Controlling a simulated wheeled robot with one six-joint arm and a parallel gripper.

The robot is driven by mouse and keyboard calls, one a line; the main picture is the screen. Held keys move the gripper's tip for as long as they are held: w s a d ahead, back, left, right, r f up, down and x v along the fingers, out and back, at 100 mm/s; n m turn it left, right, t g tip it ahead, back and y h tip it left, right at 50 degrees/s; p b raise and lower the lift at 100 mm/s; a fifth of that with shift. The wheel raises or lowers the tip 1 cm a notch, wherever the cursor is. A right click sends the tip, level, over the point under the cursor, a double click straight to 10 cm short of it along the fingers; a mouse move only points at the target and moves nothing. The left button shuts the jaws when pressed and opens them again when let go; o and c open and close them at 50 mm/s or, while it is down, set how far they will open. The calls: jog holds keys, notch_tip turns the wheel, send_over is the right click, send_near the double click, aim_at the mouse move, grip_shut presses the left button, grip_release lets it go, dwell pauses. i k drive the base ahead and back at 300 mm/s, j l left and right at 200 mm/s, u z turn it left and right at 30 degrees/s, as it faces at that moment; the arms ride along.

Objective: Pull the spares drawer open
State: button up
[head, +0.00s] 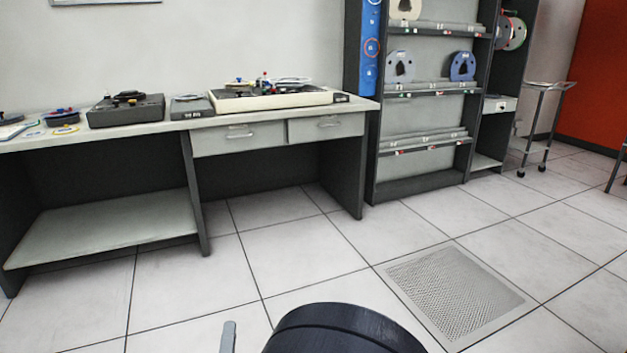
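Two grey drawers sit side by side under the worktop of the long desk (170,126), the left drawer (255,137) and the right drawer (345,126). Each has a bar handle, the left handle (240,134) and the right handle (329,123). Both fronts look flush and closed. A small white drawer-like front (500,104) with a dark handle shows in the dark unit further right. I can read no label that tells which one is the spares drawer.
A reel rack (425,160) stands right of the desk, and a wheeled trolley (548,86) further right. Machines and reels lie on the desk. A dark rounded form fills the bottom middle. The tiled floor before the desk is clear, with a flat perforated panel (455,290).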

aim_at(313, 118)
jog(key=i, duration=1.8)
jog(key=i+z, duration=0.2)
jog(key=i, duration=0.3)
jog(key=i+j+z, duration=0.25)
jog(key=i, duration=0.2)
jog(key=i+j+z, duration=0.2)
jog(key=i, duration=0.25)
jog(key=i+j+z, duration=0.25)
jog(key=i, duration=0.2)
